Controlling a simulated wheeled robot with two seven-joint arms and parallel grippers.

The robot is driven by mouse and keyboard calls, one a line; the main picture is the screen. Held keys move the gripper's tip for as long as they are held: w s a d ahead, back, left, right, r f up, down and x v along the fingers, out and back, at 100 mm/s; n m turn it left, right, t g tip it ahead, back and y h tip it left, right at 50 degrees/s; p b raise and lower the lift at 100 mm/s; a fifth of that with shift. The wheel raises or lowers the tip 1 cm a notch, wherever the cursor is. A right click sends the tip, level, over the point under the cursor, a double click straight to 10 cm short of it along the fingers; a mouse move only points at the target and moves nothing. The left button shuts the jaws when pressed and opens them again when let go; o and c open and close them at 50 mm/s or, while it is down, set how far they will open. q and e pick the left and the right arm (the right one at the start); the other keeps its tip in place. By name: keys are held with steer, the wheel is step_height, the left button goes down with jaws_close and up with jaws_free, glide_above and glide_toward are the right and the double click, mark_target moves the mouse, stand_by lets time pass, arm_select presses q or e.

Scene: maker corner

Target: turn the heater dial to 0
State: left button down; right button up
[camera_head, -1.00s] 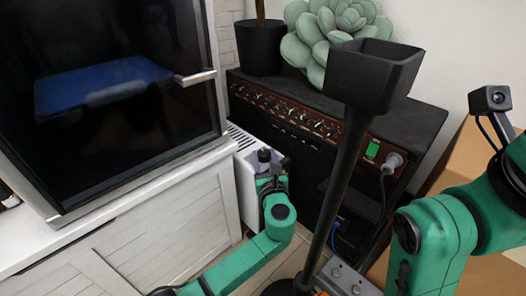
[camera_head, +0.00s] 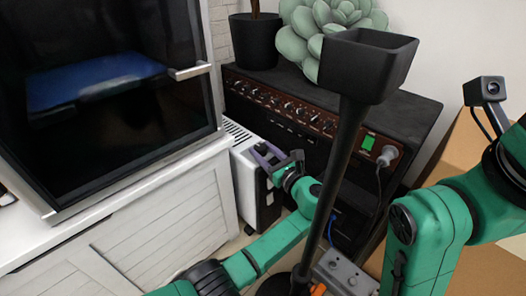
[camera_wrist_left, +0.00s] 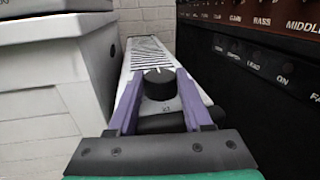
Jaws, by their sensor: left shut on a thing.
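The white heater (camera_head: 244,170) stands on the floor between the white cabinet and the black amplifier, with a slotted grille on top. Its black round dial (camera_wrist_left: 159,84) shows in the left wrist view, at the near end of the heater's top. My left gripper (camera_wrist_left: 158,92) has its two purple fingers on either side of the dial and is shut on it. In the head view the left gripper (camera_head: 266,152) reaches the heater's near end. The dial's markings are too small to read. My right arm shows at the right, but its gripper is not in view.
The white cabinet (camera_head: 150,210) with a dark-fronted appliance (camera_head: 100,95) is close on the left. The amplifier (camera_head: 300,115) is close on the right, with a plant and a succulent on top. A black stand (camera_head: 345,140) rises in front of it.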

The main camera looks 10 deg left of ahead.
arm_select(q)
steer(key=shift+c, duration=1.6)
jaws_free()
steer(key=shift+a, duration=0.1)
